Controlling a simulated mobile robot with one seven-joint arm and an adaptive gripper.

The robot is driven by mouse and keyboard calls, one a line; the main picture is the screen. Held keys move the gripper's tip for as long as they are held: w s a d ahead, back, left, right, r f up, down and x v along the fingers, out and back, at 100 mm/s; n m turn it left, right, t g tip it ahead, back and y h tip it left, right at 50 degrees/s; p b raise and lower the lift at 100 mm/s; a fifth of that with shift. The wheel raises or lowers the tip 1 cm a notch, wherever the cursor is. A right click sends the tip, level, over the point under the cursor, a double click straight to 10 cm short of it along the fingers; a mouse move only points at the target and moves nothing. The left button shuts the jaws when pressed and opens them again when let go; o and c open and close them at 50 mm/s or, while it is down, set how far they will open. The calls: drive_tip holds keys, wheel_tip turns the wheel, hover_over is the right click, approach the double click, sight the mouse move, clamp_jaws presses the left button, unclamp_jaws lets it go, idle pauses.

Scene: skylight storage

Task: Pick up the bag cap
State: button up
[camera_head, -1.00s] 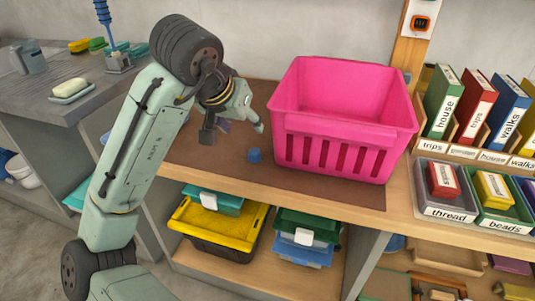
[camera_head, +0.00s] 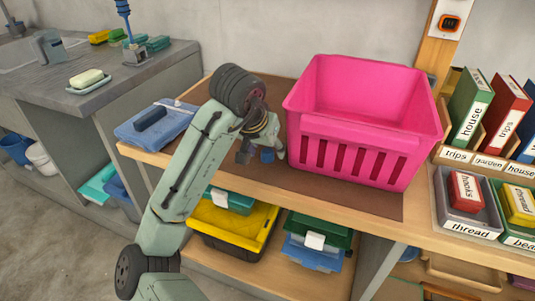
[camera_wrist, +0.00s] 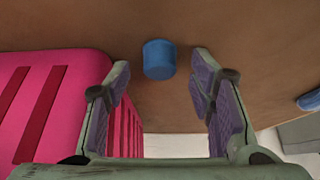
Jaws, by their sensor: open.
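The bag cap appears to be the small blue cylinder (camera_head: 267,155) on the brown mat, left of the pink basket. In the wrist view the blue cylinder (camera_wrist: 159,59) lies just beyond the fingertips, between their lines. My gripper (camera_head: 262,157) is open, pointing down around the cylinder in the head view and partly hiding it. In the wrist view my gripper (camera_wrist: 162,72) has its two purple-padded fingers spread, with nothing between them. I cannot tell whether the fingers touch the mat.
The pink basket (camera_head: 353,151) stands close beside my gripper; its wall is next to the left finger in the wrist view. A blue lidded box (camera_head: 158,125) lies at the bench's left end. Labelled trays (camera_head: 470,220) stand right. Lidded bins fill the shelf below.

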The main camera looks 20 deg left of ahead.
drive_tip(key=shift+w+f, duration=0.1)
drive_tip(key=shift+f, duration=0.1)
drive_tip(key=shift+c, duration=0.5)
drive_tip(key=c, duration=0.8)
